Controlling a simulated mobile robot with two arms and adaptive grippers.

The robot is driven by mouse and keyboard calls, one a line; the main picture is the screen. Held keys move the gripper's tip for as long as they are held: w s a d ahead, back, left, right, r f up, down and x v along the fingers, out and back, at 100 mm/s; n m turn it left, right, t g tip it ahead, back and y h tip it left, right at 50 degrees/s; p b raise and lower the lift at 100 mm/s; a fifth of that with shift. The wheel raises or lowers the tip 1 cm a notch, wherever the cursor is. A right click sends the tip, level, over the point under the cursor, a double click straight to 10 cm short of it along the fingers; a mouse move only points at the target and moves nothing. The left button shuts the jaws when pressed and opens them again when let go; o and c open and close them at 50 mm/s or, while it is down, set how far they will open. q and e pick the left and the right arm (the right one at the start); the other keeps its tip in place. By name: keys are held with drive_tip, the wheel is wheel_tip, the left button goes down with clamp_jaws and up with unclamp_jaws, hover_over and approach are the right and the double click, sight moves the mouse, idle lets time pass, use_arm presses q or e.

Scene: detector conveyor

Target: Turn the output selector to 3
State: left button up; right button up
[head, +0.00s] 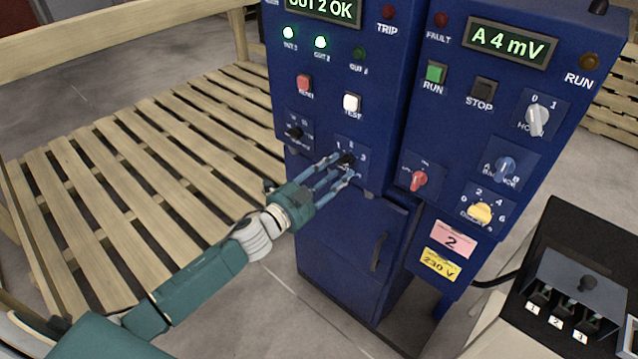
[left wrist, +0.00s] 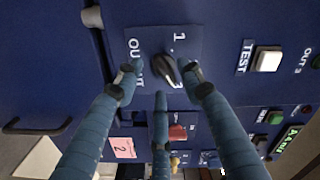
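The output selector (head: 348,158) is a small black knob on a blue plate, low on the left blue cabinet, with 1 and 3 marked around it. In the left wrist view the knob (left wrist: 165,69) shows between my fingertips, but I cannot tell for sure which number it points to. My left gripper (head: 341,171) is at the knob with its fingers spread around it. In the left wrist view the left gripper (left wrist: 160,73) has a gap between the left finger and the knob; the right fingertip is close to the knob, contact unclear. My right gripper is not in view.
The display (head: 322,10) reads OUT 2 OK; lamps OUT 1 and OUT 2 glow green, OUT 3 is dark. A white TEST button (head: 352,103) sits above the selector, a black knob (head: 294,133) to its left, and a red knob (head: 419,180) to its right.

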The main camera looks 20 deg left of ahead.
use_arm(q)
drive_tip(key=v, duration=1)
drive_tip(key=shift+s, duration=0.3)
drive_tip(key=shift+a+r, duration=0.1)
